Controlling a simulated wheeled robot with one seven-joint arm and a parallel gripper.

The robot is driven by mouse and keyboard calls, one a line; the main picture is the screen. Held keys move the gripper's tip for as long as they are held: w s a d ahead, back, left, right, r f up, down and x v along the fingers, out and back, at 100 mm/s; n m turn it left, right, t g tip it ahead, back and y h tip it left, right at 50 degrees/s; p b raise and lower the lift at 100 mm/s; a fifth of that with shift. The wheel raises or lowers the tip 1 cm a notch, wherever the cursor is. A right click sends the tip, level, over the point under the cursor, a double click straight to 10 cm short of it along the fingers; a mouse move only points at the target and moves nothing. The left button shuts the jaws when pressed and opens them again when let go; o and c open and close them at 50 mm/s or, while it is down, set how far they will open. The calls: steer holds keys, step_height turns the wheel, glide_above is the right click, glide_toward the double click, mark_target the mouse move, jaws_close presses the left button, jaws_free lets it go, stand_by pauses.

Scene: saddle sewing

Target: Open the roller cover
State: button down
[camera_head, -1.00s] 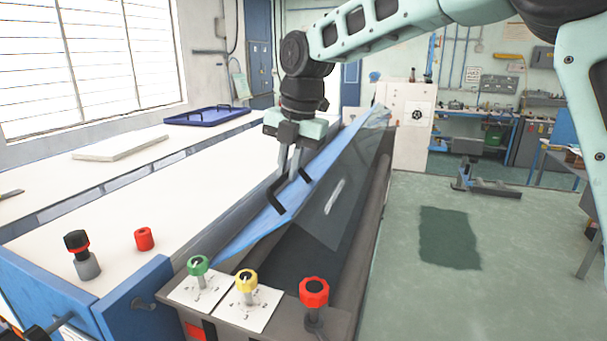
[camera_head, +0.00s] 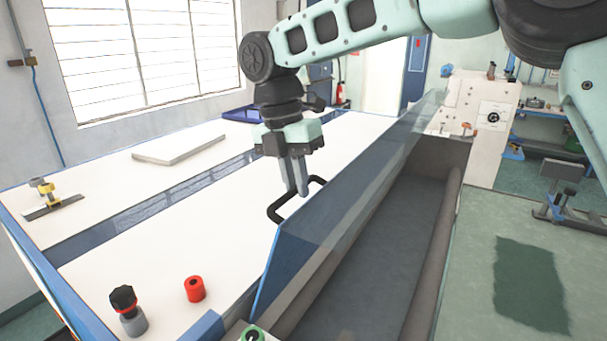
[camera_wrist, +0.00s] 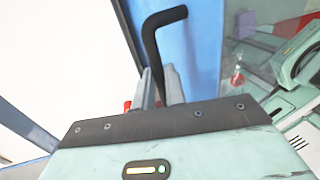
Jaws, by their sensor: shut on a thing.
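The roller cover (camera_head: 345,205) is a long, see-through bluish panel with a blue edge. It stands tilted up steeply along the right side of the white table, and the dark roller trough (camera_head: 385,245) beside it is exposed. My gripper (camera_head: 298,192) is at the cover's left face, shut on the black handle (camera_head: 277,212). In the wrist view the handle (camera_wrist: 152,45) rises from between the fingers in front of the blue panel (camera_wrist: 192,50). The exact finger contact is partly hidden there.
A black-and-red knob (camera_head: 127,308) and a red knob (camera_head: 194,289) stand on the near table. A pale slab (camera_head: 180,148) and a blue tray (camera_head: 243,113) lie farther back. Green floor (camera_head: 480,225) is open at right.

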steer(key=shift+s+a+f, duration=0.1)
steer(key=shift+a+f, duration=0.2)
steer(key=shift+f, duration=0.1)
steer(key=c, duration=1.5)
jaws_free()
steer(key=shift+a, duration=0.1)
steer(key=shift+o, duration=0.2)
steer(key=shift+w+a, duration=0.15)
steer(key=shift+w, duration=0.05)
step_height(320, 180, up, 12)
steer(key=w+a+b, duration=0.1)
steer(key=shift+w+a+b, duration=0.15)
steer(key=shift+a+b, duration=0.1)
steer(key=shift+b, duration=0.1)
